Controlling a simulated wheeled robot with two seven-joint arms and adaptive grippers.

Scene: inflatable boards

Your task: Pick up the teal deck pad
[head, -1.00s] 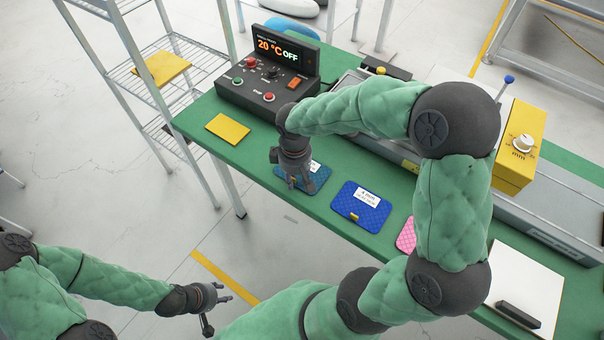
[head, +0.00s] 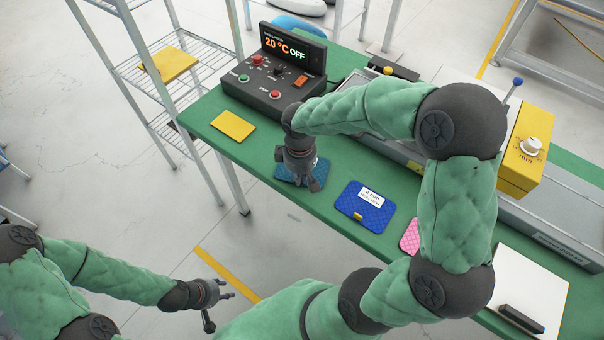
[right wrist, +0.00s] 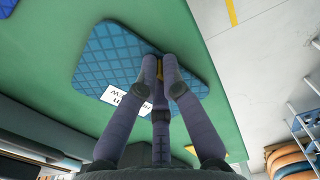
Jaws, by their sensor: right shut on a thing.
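The teal deck pad (head: 318,166) lies on the green table under my right gripper (head: 302,182), which hides much of it in the head view. In the right wrist view the pad (right wrist: 108,52) shows a quilted blue-teal surface and a white label with dark print. My right gripper (right wrist: 160,68) is shut there on a small yellow tab (right wrist: 157,75) near the pad's edge; the fingers hide most of the tab. My left gripper (head: 226,296) is open and empty, over the floor away from the table.
A blue pad (head: 366,207) with a label and a pink pad (head: 410,238) lie to the right. A yellow pad (head: 233,126) lies to the left. A control box (head: 272,80) stands behind. A wire shelf (head: 165,66) holds another yellow pad.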

